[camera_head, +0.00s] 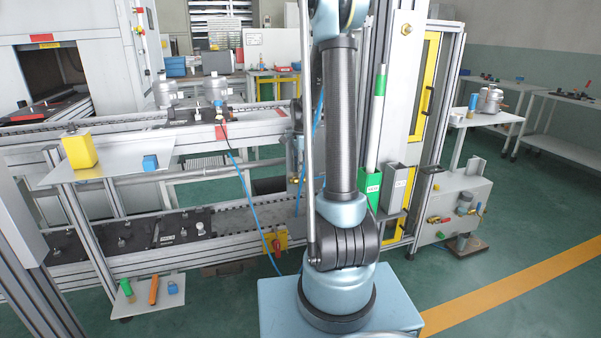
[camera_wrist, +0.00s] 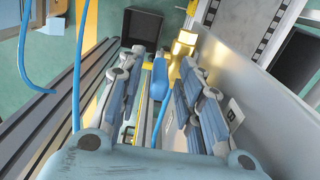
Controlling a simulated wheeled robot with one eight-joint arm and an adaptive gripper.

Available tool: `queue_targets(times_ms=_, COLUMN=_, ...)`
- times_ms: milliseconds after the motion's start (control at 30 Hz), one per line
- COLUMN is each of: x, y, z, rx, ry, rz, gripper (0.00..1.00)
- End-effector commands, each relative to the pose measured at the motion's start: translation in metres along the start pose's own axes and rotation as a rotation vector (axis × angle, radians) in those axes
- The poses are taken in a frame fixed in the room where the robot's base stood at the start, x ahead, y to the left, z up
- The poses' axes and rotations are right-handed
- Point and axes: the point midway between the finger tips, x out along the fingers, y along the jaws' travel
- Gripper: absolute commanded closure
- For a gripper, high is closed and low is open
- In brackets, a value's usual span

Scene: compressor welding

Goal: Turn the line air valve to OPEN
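In the wrist view my gripper (camera_wrist: 160,85) reaches forward with its two jointed fingers apart. A blue lever-like part (camera_wrist: 159,80) lies between the fingers, with a gap visible on either side. A brass-coloured fitting (camera_wrist: 184,43) sits just beyond it, to the right. These look like the air valve's handle and body, but no OPEN marking is legible. In the head view my arm covers this spot, and neither the gripper nor the valve shows clearly.
A flat grey panel (camera_wrist: 250,90) stands close on the right of the gripper. A blue hose (camera_wrist: 79,65) hangs on its left, near dark rails (camera_wrist: 45,125). In the head view a conveyor line (camera_head: 230,125) and a yellow-framed post (camera_head: 425,85) flank my arm.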

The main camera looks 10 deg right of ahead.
Motion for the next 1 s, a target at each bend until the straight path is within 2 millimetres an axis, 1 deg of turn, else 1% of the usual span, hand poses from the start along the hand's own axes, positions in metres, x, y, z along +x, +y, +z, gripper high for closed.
queue_targets(times_ms=33, x=0.004, y=0.000, z=0.000, rx=0.000, ry=0.000, rz=0.000, gripper=0.67)
queue_targets(times_ms=167, x=0.010, y=0.000, z=0.000, rx=0.000, ry=0.000, rz=0.000, gripper=0.67)
queue_targets(times_ms=467, x=0.011, y=0.000, z=0.000, rx=0.000, ry=0.000, rz=0.000, gripper=0.67)
queue_targets(times_ms=500, x=0.011, y=0.000, z=0.000, rx=0.000, ry=0.000, rz=0.000, gripper=0.76)
queue_targets(times_ms=567, x=0.011, y=0.000, z=0.000, rx=0.000, ry=0.000, rz=0.000, gripper=0.89)
queue_targets(times_ms=600, x=0.011, y=0.000, z=0.000, rx=0.000, ry=0.000, rz=0.000, gripper=0.98)
queue_targets(times_ms=633, x=0.011, y=0.000, z=0.000, rx=0.000, ry=0.000, rz=0.000, gripper=1.00)
queue_targets(times_ms=867, x=0.011, y=0.000, z=0.002, rx=-0.003, ry=-0.005, rz=0.000, gripper=1.00)
queue_targets(times_ms=967, x=0.011, y=-0.002, z=0.010, rx=-0.015, ry=-0.027, rz=0.000, gripper=1.00)
queue_targets(times_ms=1000, x=0.011, y=-0.003, z=0.015, rx=-0.023, ry=-0.041, rz=0.001, gripper=1.00)
